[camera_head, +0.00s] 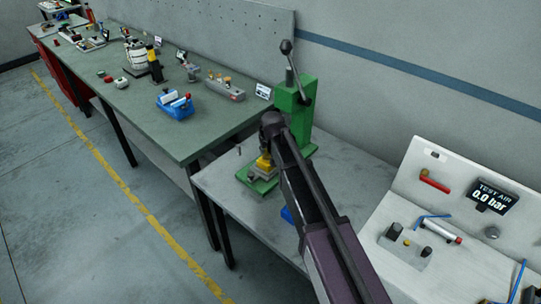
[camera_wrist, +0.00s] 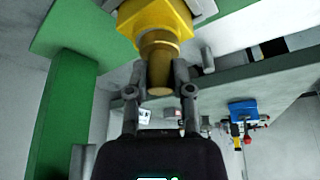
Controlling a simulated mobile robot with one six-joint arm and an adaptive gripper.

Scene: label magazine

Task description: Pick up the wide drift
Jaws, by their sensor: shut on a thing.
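The wide drift (camera_wrist: 159,84) appears to be the brass-coloured cylinder in the wrist view. Its far part meets a yellow block (camera_wrist: 158,20); I cannot tell whether it sits in the block or is apart from it. My gripper (camera_wrist: 160,73) is shut on the cylinder, with one finger on each side. In the head view the yellow block (camera_head: 264,163) sits on the base of the green press (camera_head: 292,108). My arm hides the gripper and the drift there.
A small grey pin (camera_head: 239,150) stands beside the block on the grey bench (camera_head: 220,183). The press lever (camera_head: 290,62) rises above. A test-air panel (camera_head: 489,196) stands at right.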

